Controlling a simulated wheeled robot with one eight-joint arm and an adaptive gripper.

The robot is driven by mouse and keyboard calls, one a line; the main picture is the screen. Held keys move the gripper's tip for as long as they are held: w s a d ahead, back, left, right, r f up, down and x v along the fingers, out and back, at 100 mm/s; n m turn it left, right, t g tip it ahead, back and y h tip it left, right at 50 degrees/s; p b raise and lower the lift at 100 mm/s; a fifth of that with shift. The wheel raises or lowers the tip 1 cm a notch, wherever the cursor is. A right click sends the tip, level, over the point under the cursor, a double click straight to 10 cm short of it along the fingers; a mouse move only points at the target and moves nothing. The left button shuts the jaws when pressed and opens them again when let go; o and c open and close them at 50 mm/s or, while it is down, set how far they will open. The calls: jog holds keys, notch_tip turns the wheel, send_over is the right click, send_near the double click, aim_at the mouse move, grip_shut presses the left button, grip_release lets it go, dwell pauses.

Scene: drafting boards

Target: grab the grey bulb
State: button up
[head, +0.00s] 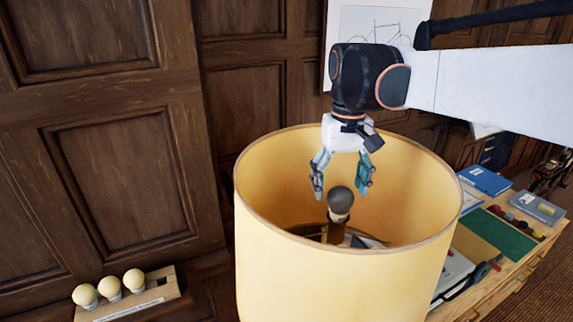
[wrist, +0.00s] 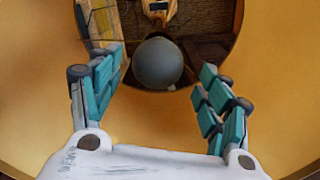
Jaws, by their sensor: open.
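The grey bulb (head: 341,200) stands upright on a brown stem inside a large yellow lampshade (head: 345,285), seen through the shade's open top. My gripper (head: 341,190) points down into the shade with its fingers open and nothing between the pads in its grip. In the head view the fingertips are just above and to either side of the bulb. In the wrist view the round grey bulb (wrist: 158,63) shows centred beyond the open fingers (wrist: 162,85), with no contact visible. The bulb's base is hidden beneath it in the wrist view.
The shade's rim (head: 250,205) surrounds my gripper closely. Several cream bulbs (head: 110,287) sit in a wooden holder (head: 128,300) at lower left. A wooden desk (head: 500,275) with a green mat (head: 495,235), blue book (head: 485,180) and other items stands at right.

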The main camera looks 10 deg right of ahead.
aim_at(340, 202)
jog(key=shift+s+d+f+p, duration=0.1)
jog(key=shift+f+p, duration=0.2)
jog(key=shift+f, duration=0.9)
jog(key=shift+s+d+f+p, duration=0.1)
jog(key=shift+f+p, duration=0.2)
jog(key=shift+f, duration=0.9)
jog(key=c, duration=1)
